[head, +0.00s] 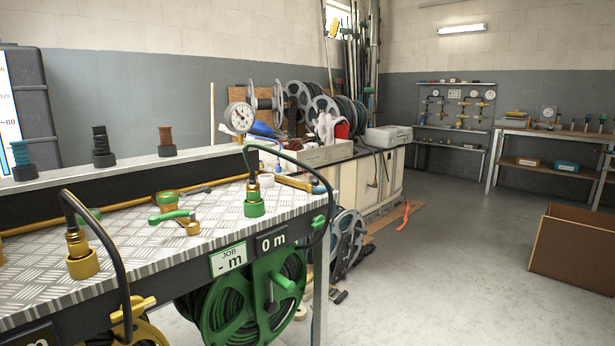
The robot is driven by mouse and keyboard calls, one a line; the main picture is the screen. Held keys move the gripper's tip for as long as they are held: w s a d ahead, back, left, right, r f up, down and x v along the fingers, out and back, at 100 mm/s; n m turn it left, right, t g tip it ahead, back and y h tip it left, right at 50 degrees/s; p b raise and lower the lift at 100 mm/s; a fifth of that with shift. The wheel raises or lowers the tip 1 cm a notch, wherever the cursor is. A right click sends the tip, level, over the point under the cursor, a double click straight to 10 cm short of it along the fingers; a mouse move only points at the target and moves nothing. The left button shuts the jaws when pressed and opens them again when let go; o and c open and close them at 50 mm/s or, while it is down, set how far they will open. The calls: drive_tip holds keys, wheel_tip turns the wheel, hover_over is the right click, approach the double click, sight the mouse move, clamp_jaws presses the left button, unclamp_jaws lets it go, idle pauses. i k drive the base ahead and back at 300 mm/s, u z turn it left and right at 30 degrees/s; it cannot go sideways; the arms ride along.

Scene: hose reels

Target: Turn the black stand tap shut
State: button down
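I cannot make out a black stand tap for certain. On the back ledge stands a black ribbed piece on a black base (103,150), between a blue one (21,165) and an orange-brown one (166,142); I see no handle on any of them. The tap that shows clearly has a green lever (172,216) and a brass body, and it lies on the chequer-plate bench (135,255). My gripper is not in view.
A green-collared hose end (254,200) and a yellow-collared one (81,255) stand on the bench. A green hose reel (250,300) hangs below its front edge. A cardboard box (572,245) stands at right. The floor between (450,265) is clear.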

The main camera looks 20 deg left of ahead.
sight(314, 182)
drive_tip(key=u, duration=0.65)
drive_tip(key=i, duration=1.3)
drive_tip(key=z, duration=0.25)
